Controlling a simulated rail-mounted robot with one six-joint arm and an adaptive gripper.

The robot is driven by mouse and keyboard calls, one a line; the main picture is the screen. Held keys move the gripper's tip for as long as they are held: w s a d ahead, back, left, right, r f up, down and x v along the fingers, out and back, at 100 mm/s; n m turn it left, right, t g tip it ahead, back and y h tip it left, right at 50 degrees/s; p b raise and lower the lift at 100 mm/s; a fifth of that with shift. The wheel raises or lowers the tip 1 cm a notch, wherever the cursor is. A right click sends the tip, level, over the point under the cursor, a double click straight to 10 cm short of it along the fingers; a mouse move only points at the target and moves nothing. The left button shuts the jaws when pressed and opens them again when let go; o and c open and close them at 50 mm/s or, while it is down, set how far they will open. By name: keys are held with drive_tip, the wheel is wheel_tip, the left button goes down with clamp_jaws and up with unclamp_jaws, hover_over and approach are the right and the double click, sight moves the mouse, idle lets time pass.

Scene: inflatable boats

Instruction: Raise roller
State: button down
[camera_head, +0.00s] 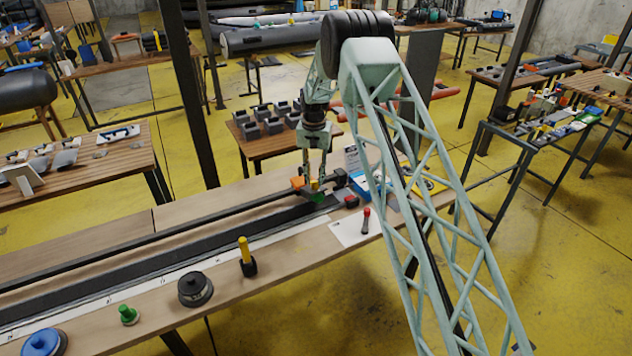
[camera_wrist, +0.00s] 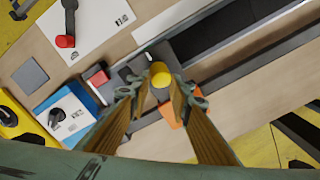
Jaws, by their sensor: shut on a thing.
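My gripper (camera_head: 314,180) is at the far part of the long bench, pointing down. In the wrist view its two fingers (camera_wrist: 155,95) are closed around the yellow handle of the roller (camera_wrist: 160,73). The roller's yellow top also shows between the fingers in the head view (camera_head: 314,185). Its lower end is hidden, so I cannot tell whether it touches the bench.
An orange block (camera_wrist: 171,115) is close beside the fingers. A red-and-black tool (camera_head: 366,220) lies on a white sheet. A blue-and-white box (camera_wrist: 66,112) is nearby. A yellow-handled tool (camera_head: 246,254) and black disc (camera_head: 195,289) stand along the front edge.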

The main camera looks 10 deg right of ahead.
drive_tip(key=shift+w+a, duration=0.15)
drive_tip(key=shift+w, duration=0.15)
drive_tip(key=c, duration=2.4)
unclamp_jaws()
drive_tip(key=shift+w+a+f, duration=0.1)
drive_tip(key=shift+a+f, duration=0.05)
drive_tip(key=shift+f, duration=0.1)
drive_tip(key=shift+r, duration=0.1)
drive_tip(key=shift+s+r, duration=0.15)
drive_tip(key=shift+s, duration=0.05)
wheel_tip(320, 180, up, 12)
drive_tip(key=shift+f, duration=0.1)
